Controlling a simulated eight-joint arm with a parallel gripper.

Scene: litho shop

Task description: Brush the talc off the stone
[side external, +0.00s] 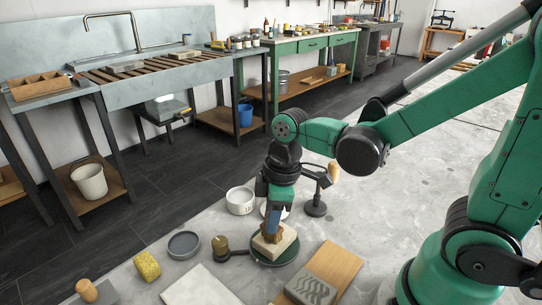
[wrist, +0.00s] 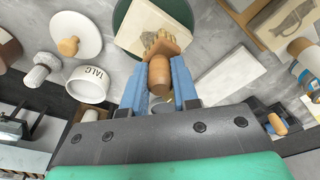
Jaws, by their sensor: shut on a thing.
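The stone (side external: 286,243) is a pale cream block lying on a dark green round plate (side external: 263,262); both also show in the wrist view, the stone (wrist: 138,22) partly covered by the brush. My gripper (side external: 272,212) is shut on a wooden-handled brush (wrist: 158,75) with tan bristles (wrist: 160,45). The brush (side external: 268,237) points down at the stone's top, at or very close to its surface; I cannot tell if it touches.
A white bowl marked TALC (wrist: 88,92) stands beside the plate. A wooden board (side external: 335,263) with a grey patterned block (side external: 311,287), a white slab (side external: 202,287), a grey dish (side external: 184,244) and a yellow sponge (side external: 147,265) lie around.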

